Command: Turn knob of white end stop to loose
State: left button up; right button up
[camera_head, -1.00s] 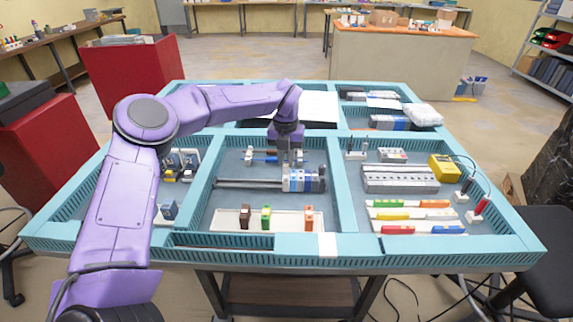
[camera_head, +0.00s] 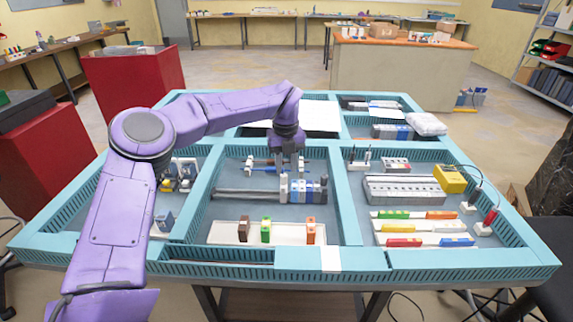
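My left gripper (camera_head: 287,166) points down over the middle compartment, just behind the rail with blocks. A blue screwdriver-like tool (camera_head: 265,165) lies sideways at the gripper, between two small white stands; I cannot tell if the fingers hold it. In front lies a metal rail (camera_head: 240,194) with grey, white and blue terminal blocks (camera_head: 308,189) at its right part. A narrow whitish piece at the left end of the blocks (camera_head: 284,188) may be the white end stop. Its knob is too small to make out. My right gripper is not in view.
A white tray (camera_head: 277,234) with brown, green and orange blocks lies in front of the rail. Teal divider walls (camera_head: 348,214) surround the compartments.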

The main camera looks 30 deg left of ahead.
pick_arm(q)
notch_tip(320, 180, up, 3)
jog(key=shift+d+r+p, duration=0.1)
jog(key=shift+r+p, duration=0.05)
jog(key=shift+p, duration=0.7)
notch_tip(320, 180, up, 2)
jog(key=shift+r+p, duration=0.1)
jog(key=shift+p, duration=0.7)
notch_tip(320, 180, up, 5)
jog(key=p, duration=0.4)
notch_tip(320, 180, up, 11)
send_over(286, 175)
jog(key=shift+w+f, duration=0.1)
jog(key=shift+f, duration=0.1)
